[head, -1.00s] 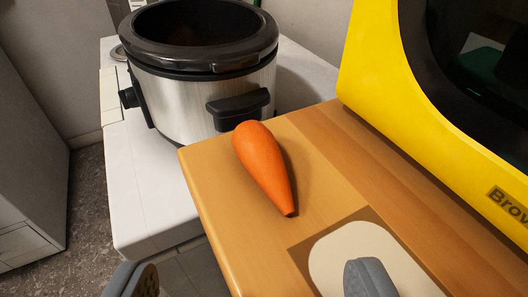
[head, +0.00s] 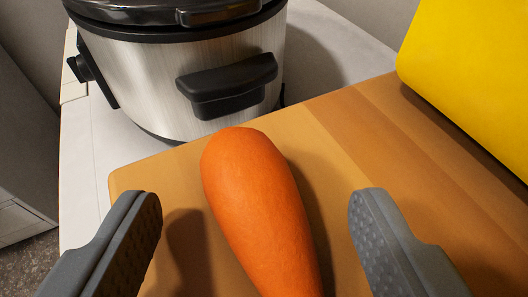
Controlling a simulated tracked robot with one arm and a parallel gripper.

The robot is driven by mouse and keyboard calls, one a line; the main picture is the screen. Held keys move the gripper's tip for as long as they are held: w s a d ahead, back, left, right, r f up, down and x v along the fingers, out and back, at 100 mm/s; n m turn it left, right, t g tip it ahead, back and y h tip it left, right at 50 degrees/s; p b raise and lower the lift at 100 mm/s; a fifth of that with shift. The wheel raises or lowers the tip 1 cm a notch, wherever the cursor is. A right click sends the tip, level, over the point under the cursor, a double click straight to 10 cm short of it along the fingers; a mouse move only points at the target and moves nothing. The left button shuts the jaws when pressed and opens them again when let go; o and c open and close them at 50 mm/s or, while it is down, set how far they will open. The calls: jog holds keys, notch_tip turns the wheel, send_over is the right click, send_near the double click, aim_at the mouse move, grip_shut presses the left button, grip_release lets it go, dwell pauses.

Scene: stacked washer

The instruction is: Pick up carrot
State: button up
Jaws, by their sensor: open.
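The orange carrot (head: 258,212) lies on the wooden board (head: 345,125), its thick rounded end pointing away from me. Its thin end runs out of the bottom of the head view. My gripper (head: 255,208) is open, with one grey finger to the left of the carrot and the other to the right. There is a gap between each finger and the carrot, so neither appears to touch it. The left finger's shadow falls on the board beside the carrot.
A silver and black slow cooker (head: 140,85) stands just beyond the board's far edge on a white surface (head: 95,150). A yellow appliance (head: 465,85) stands at the upper right. The board right of the carrot is bare.

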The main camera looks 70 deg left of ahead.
jog(key=shift+w+a+f, duration=0.1)
jog(key=shift+a+f, duration=0.1)
jog(key=shift+a, duration=0.2)
jog(key=c, duration=1.2)
jog(key=shift+r, duration=0.15)
